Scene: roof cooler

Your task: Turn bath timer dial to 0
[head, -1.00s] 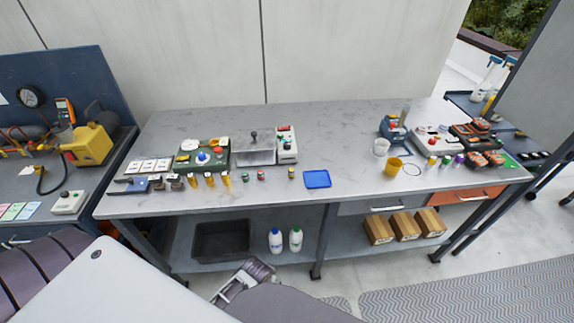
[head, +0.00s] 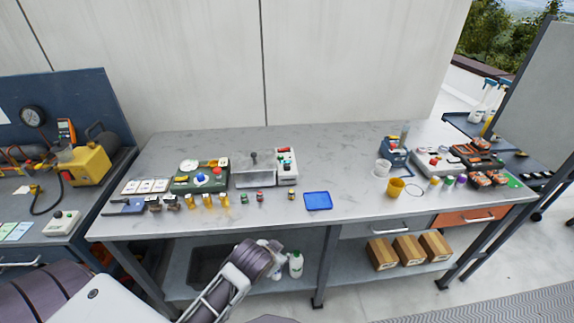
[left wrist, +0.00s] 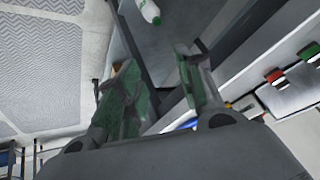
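On the bench in the head view, a grey water bath (head: 255,170) stands beside a white control unit (head: 287,167) with a red display and small knobs. The unit is too small here to read any dial setting, and I cannot tell which knob is the timer dial. My left arm reaches in from the lower left, in front of the bench edge and below the benchtop. In the left wrist view my left gripper (left wrist: 157,66) has its two green-padded fingers apart, with nothing between them. My right gripper is in neither current view.
The grey benchtop (head: 340,165) has free room right of the control unit. A blue tray (head: 318,201) and several small vials stand near its front edge. A green-capped bottle (head: 296,263) is on the lower shelf. A green board (head: 200,177) stands left of the bath.

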